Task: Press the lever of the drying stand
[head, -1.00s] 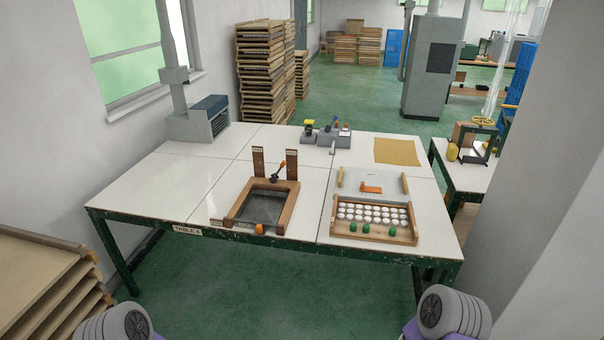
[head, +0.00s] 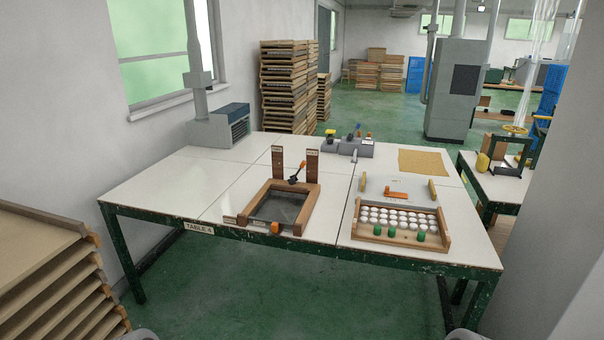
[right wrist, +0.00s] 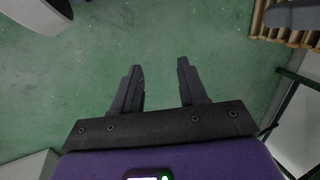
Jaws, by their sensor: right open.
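A wooden frame (head: 309,205) with a dark mesh bed stands at the front middle of the table in the head view. Two brown posts (head: 312,165) rise at its back. A black lever with an orange tip (head: 300,166) stands tilted up between them. An orange knob (head: 276,228) sits at the frame's front edge. Nothing is labelled legibly as the drying stand, so I cannot tell for sure which lever belongs to it. My right gripper (right wrist: 159,66) is open and empty above green floor in the right wrist view, away from the table top. My left gripper is out of view.
The white table (head: 160,190) has clear room at left. A wooden tray (head: 364,232) of white and green pieces lies right of the frame. A grey unit with small handles (head: 350,149) and a grey heater-like box (head: 218,127) stand behind. A rack of boards (head: 45,245) is at left.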

